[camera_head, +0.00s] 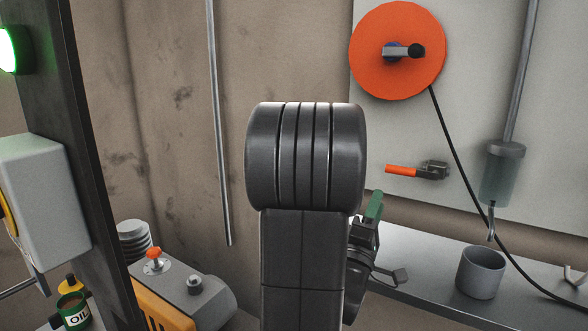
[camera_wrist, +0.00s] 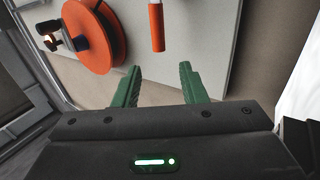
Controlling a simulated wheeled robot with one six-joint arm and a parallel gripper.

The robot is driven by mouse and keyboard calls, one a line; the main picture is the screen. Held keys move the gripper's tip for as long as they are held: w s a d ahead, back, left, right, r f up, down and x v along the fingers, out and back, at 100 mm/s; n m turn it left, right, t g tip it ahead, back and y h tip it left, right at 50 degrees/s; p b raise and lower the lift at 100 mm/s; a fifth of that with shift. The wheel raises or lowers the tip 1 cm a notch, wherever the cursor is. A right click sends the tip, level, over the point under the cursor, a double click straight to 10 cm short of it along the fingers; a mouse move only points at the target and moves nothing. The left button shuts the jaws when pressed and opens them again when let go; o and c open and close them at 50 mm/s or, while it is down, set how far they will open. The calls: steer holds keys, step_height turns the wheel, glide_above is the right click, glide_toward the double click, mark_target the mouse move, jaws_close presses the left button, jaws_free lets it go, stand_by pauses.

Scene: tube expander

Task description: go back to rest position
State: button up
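In the wrist view my gripper (camera_wrist: 158,85) shows two green fingers spread apart, with nothing between them. Beyond the fingers is the pale panel with an orange handle (camera_wrist: 157,26). In the head view my dark arm (camera_head: 304,160) stands in the middle and hides part of the wall and shelf. One green finger (camera_head: 375,206) shows just right of the arm, above the grey shelf; the rest of the gripper is mostly hidden there.
An orange reel (camera_head: 397,50) with a black cable hangs on the panel. An orange-handled tool (camera_head: 418,171) is below it. A grey cup (camera_head: 481,272) stands on the shelf (camera_head: 430,262) at right. A machine (camera_head: 190,295) and an oil can (camera_head: 74,311) are at lower left.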

mark_target(389, 169)
steer(key=p+x, duration=0.2)
steer(key=x, duration=0.8)
steer(key=shift+w+d+r, duration=0.1)
steer(key=shift+w+r, duration=0.1)
steer(key=shift+r, duration=0.05)
steer(key=shift+w+r+m+p, duration=0.15)
steer(key=shift+r+m+p, duration=0.2)
steer(key=shift+p, duration=0.1)
steer(key=shift+r+m+g+h+p, duration=0.35)
steer(key=shift+m+g+h+p, duration=0.05)
steer(key=shift+m+h+p, duration=0.3)
steer(key=shift+m, duration=0.45)
steer(key=shift+g+h, duration=0.3)
steer(key=shift+g, duration=0.1)
